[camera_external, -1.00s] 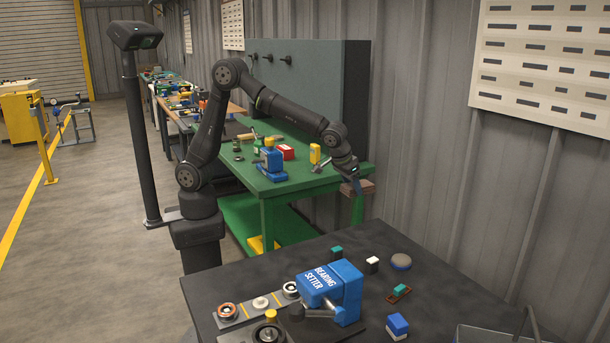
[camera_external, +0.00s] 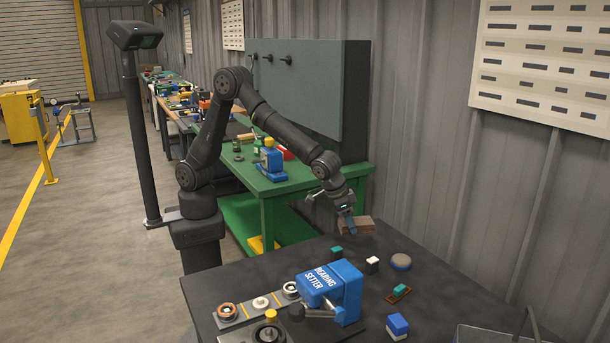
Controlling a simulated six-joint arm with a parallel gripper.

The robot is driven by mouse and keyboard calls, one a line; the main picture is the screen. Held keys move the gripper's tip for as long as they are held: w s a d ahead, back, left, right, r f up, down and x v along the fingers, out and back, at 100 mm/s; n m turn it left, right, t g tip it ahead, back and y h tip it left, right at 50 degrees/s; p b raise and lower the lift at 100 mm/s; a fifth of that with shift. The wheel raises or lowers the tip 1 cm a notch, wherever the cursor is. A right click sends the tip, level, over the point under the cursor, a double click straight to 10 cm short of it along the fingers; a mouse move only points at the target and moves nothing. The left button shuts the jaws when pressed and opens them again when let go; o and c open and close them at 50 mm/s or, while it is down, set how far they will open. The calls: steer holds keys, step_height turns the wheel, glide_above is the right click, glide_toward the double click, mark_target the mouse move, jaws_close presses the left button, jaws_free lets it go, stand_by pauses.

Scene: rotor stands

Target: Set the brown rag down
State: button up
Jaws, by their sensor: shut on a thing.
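The brown rag (camera_external: 363,225) shows as a folded, block-like brown piece at the far edge of the dark table (camera_external: 440,295). My gripper (camera_external: 349,224) is shut on it, pointing down, with its fingers at the rag's left side. The fingers partly hide the rag. I cannot tell whether the rag touches the tabletop or hangs just above it.
Near the rag stand a teal-and-white block (camera_external: 336,253), a white-and-black block (camera_external: 372,265) and a round grey piece (camera_external: 401,261). The blue bearing setter (camera_external: 345,290) stands closer to the camera. A green bench (camera_external: 290,190) is behind. The dark table's right side has bare room.

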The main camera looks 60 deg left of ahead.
glide_above(361, 243)
steer(key=s, duration=0.1)
steer(key=f, duration=0.2)
steer(key=shift+s+a+f, duration=0.15)
steer(key=shift+a+f, duration=0.2)
steer(key=shift+a, duration=0.05)
steer(key=shift+f, duration=1.95)
steer(key=shift+f, duration=0.1)
steer(key=o, duration=1)
steer(key=v, duration=1.2)
steer(key=shift+s, duration=0.1)
